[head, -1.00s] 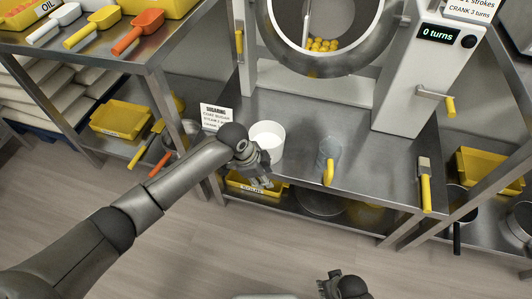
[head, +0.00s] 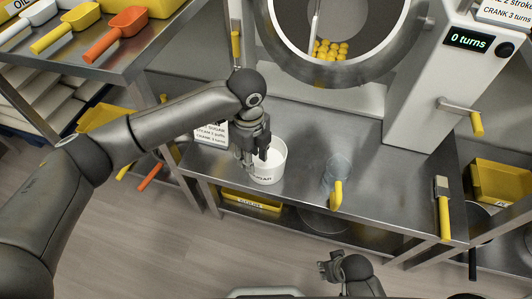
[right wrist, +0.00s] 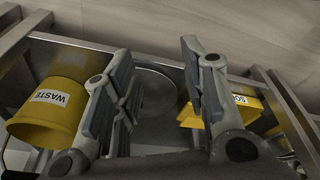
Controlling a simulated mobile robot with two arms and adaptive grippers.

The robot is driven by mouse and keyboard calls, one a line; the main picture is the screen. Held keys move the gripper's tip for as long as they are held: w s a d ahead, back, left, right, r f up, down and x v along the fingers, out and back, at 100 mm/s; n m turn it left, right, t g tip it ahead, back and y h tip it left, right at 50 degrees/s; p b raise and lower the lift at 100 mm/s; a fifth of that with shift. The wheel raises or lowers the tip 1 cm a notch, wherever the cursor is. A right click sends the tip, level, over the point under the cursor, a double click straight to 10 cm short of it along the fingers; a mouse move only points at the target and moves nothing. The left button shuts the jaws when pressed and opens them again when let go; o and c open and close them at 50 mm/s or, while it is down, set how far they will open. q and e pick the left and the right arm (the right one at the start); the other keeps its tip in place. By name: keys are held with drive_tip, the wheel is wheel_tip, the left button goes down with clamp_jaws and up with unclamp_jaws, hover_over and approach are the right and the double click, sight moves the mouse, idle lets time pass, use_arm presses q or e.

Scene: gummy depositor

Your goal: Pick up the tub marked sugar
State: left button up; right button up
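The white tub marked SUGAR (head: 267,176) stands upright on the steel bench (head: 310,147), left of a clear jug, with white contents showing inside. My left gripper (head: 254,158) points down at the tub's left rim. Its fingers are apart, one outside the wall on the left and one over the opening. I cannot tell whether they touch the wall. My right gripper (head: 331,268) is low in front of the bench, away from the tub. In the right wrist view its fingers (right wrist: 155,65) are spread with nothing between them.
The clear jug with a yellow handle (head: 337,175) stands right of the tub. A brush (head: 443,210) lies at the bench's right end. The drum machine (head: 330,62) rises behind. A yellow WASTE bin (right wrist: 48,112) shows in the right wrist view.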

use_arm(q)
drive_tip(key=b, duration=0.1)
hover_over(255, 181)
drive_tip(key=f, duration=0.4)
drive_tip(key=shift+s+a+f, duration=0.15)
drive_tip(key=shift+s+f, duration=0.1)
drive_tip(key=shift+f, duration=0.15)
drive_tip(key=shift+w+f, duration=0.1)
drive_tip(key=shift+f, duration=0.4)
drive_tip(key=f, duration=0.1)
drive_tip(key=f+b, duration=0.1)
drive_tip(key=f, duration=0.1)
drive_tip(key=shift+w+d+f, duration=0.2)
drive_tip(key=shift+w+f, duration=0.1)
drive_tip(key=shift+f, duration=0.45)
use_arm(e)
wheel_tip(255, 181, up, 9)
drive_tip(key=w, duration=0.1)
drive_tip(key=shift+r+t, duration=0.15)
drive_tip(key=shift+t, duration=0.15)
use_arm(q)
drive_tip(key=shift+c, duration=0.5)
use_arm(e)
drive_tip(key=shift+w, duration=0.1)
use_arm(q)
clamp_jaws()
